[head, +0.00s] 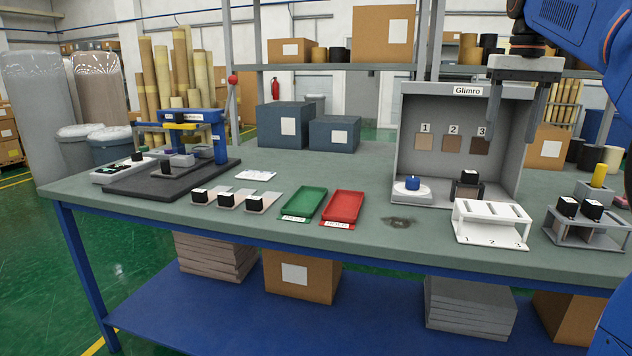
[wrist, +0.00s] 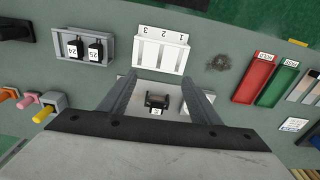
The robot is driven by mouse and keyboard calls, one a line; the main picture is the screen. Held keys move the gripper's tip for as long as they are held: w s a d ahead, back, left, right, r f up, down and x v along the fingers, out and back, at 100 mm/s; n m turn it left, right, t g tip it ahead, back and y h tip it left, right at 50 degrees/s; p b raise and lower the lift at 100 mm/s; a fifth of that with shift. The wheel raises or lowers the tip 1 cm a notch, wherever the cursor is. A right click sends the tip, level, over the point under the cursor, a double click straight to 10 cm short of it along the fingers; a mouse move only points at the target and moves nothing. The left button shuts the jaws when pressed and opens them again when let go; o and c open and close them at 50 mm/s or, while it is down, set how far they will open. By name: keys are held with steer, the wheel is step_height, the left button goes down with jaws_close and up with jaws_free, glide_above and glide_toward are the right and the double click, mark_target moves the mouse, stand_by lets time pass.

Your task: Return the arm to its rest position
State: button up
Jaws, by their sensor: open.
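My gripper (head: 513,120) hangs at the upper right in the head view, in front of the grey booth (head: 462,92) labelled Glimro. Its two fingers point down and stand wide apart with nothing between them. In the wrist view my gripper (wrist: 158,78) is also open and empty. A black block on a small stand (wrist: 157,102) shows between the fingers, below and apart from them. The same black block (head: 468,178) is in the booth in the head view. My blue arm (head: 575,25) reaches in from the upper right.
A white slotted rack (head: 490,222) stands in front of the booth. A grey rack (head: 585,230) with two black blocks is at the right. Red (head: 343,206) and green (head: 304,203) trays lie mid-table. A blue-framed device (head: 190,135) stands at left. A shelf upright (head: 422,40) rises behind the booth.

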steer(key=s+a+f+n+t, duration=0.1)
steer(key=s+a+f, duration=0.3)
steer(key=s+f, duration=0.5)
steer(key=s+a+f+n+t, duration=0.1)
steer(key=s+a+f, duration=0.3)
steer(key=s+f, duration=0.5)
steer(key=s+a+f+t, duration=0.2)
steer(key=s+f, duration=0.7)
steer(key=f, duration=0.9)
steer(key=a, duration=0.2)
steer(key=shift+a+f+n, duration=0.15)
steer(key=shift+a+n, duration=0.2)
steer(key=shift+n, duration=0.05)
steer(key=shift+s, duration=0.15)
steer(key=shift+c, duration=0.5)
